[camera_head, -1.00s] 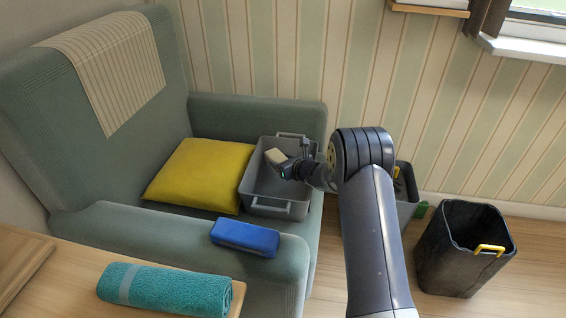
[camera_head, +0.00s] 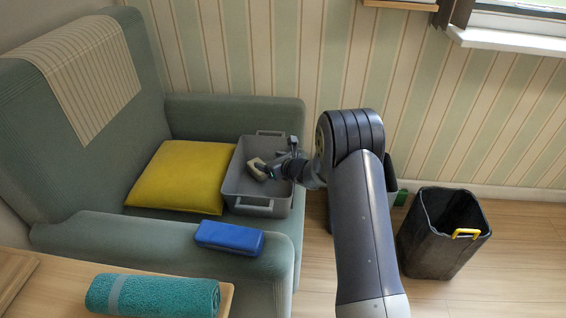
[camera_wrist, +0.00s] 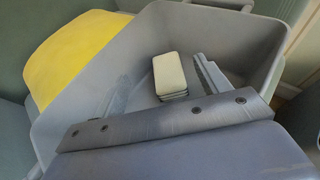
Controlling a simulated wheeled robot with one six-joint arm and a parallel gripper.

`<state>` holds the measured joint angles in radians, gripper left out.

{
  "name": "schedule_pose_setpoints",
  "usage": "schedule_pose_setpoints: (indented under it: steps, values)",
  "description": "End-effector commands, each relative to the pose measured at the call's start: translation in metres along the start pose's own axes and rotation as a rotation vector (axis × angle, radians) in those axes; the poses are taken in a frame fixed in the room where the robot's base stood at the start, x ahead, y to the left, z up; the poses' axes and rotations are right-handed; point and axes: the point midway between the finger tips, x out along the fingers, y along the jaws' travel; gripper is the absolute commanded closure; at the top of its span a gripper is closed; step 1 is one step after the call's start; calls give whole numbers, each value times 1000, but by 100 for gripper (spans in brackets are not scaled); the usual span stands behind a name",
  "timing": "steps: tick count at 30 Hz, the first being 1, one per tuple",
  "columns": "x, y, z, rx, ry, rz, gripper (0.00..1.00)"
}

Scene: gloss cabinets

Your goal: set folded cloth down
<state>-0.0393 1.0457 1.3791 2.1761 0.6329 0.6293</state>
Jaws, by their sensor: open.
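The folded cloth (camera_head: 256,167) is a small cream, layered block inside the grey bin (camera_head: 267,209) on the armchair seat. In the wrist view the cloth (camera_wrist: 170,74) lies between my gripper's fingers (camera_wrist: 163,80), with a gap visible on its left side. The right finger is close to it. My gripper (camera_head: 268,171) is open and reaches down into the bin from the right. The underside of the cloth is hidden, so I cannot tell how it meets the bin floor.
A yellow cushion (camera_head: 180,176) sits left of the bin. A blue case (camera_head: 229,238) lies on the chair's near arm. A rolled teal towel (camera_head: 152,295) lies on the wooden table. A black basket (camera_head: 443,235) stands on the floor at right.

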Motion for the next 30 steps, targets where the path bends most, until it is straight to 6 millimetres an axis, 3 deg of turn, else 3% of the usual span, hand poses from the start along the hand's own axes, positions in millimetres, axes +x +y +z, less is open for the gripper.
schedule_pose_setpoints:
  steps: [6, 12, 30]
  values:
    - [-44, -1, 2, 0, -2, -3, 29]
    - [-69, -1, 3, -3, -4, -2, 29]
    - [-77, 0, 2, -4, -5, 0, 29]
